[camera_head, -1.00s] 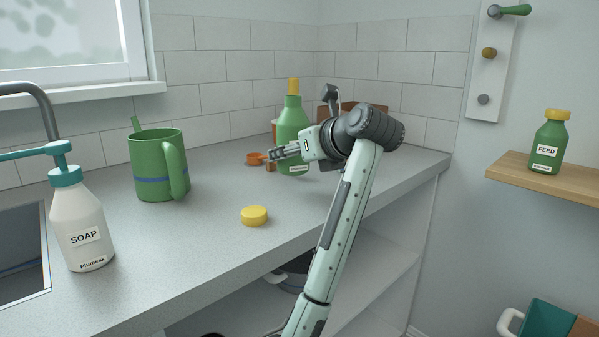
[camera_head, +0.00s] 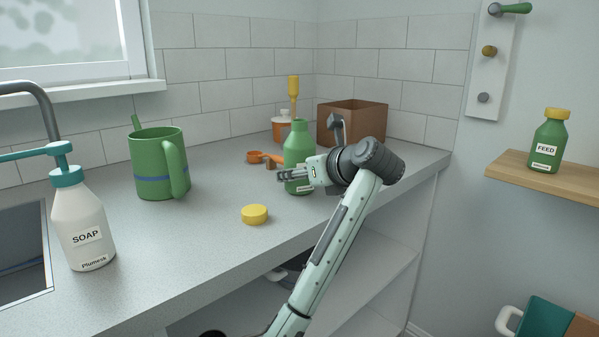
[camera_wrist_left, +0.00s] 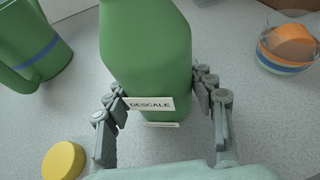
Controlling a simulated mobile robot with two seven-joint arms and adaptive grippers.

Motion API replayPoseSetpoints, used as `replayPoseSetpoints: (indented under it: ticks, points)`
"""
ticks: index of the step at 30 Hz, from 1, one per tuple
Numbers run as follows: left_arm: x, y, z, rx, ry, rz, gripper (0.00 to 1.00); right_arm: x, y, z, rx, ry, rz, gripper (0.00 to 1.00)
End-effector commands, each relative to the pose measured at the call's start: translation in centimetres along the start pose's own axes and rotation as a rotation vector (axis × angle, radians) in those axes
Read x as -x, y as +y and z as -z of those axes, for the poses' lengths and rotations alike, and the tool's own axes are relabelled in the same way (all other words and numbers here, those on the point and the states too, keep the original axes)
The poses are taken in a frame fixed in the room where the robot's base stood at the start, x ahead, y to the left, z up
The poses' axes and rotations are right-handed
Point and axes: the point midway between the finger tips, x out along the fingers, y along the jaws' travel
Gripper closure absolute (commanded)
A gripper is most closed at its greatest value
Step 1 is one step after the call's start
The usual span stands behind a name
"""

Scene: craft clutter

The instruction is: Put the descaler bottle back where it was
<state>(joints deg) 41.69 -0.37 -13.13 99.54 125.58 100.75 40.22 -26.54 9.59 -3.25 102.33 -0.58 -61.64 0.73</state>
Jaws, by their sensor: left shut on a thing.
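The descaler bottle (camera_head: 299,150) is green, upright and without a cap, above the middle of the counter. In the left wrist view the bottle (camera_wrist_left: 150,50) stands between the fingers with its DESCALE label facing my wrist. My left gripper (camera_head: 287,176) is shut on its lower body. The bottle's base is partly hidden, so I cannot tell if it touches the counter. A yellow cap (camera_head: 255,214) lies apart on the counter, nearer the front edge; it also shows in the left wrist view (camera_wrist_left: 64,161). My right gripper is not in view.
A green mug (camera_head: 157,165) and a soap bottle (camera_head: 83,225) stand left. Behind are an orange scoop (camera_head: 257,157), an orange-and-white pot (camera_head: 283,128) and a brown box (camera_head: 352,124). A clear bowl (camera_wrist_left: 290,62) shows beside the gripper. The front-middle counter is clear.

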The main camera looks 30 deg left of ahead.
Motion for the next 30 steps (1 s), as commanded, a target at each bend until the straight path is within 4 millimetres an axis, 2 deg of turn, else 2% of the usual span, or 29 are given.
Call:
replayPoseSetpoints:
  ticks: [5, 6, 10, 22, 24, 30]
  points:
    - [-0.1, 0.0, 0.3, 0.001, -0.001, 0.001, 0.87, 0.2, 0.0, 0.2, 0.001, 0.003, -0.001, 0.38]
    - [-0.1, 0.0, 0.3, 0.0, 0.001, 0.0, 0.42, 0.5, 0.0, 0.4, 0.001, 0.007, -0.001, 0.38]
    - [-0.1, 0.0, 0.2, 0.0, 0.001, 0.0, 0.26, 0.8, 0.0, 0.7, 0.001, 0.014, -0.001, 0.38]
    - [0.1, 0.0, -0.3, 0.0, -0.002, 0.0, 0.25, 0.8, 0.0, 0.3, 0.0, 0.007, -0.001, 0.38]
    - [0.9, -0.1, 0.0, 0.0, 0.0, 0.004, 0.25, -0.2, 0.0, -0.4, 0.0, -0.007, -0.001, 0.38]
    - [5.1, -0.2, 0.1, 0.002, 0.003, 0.006, 0.25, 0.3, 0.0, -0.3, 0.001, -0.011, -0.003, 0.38]
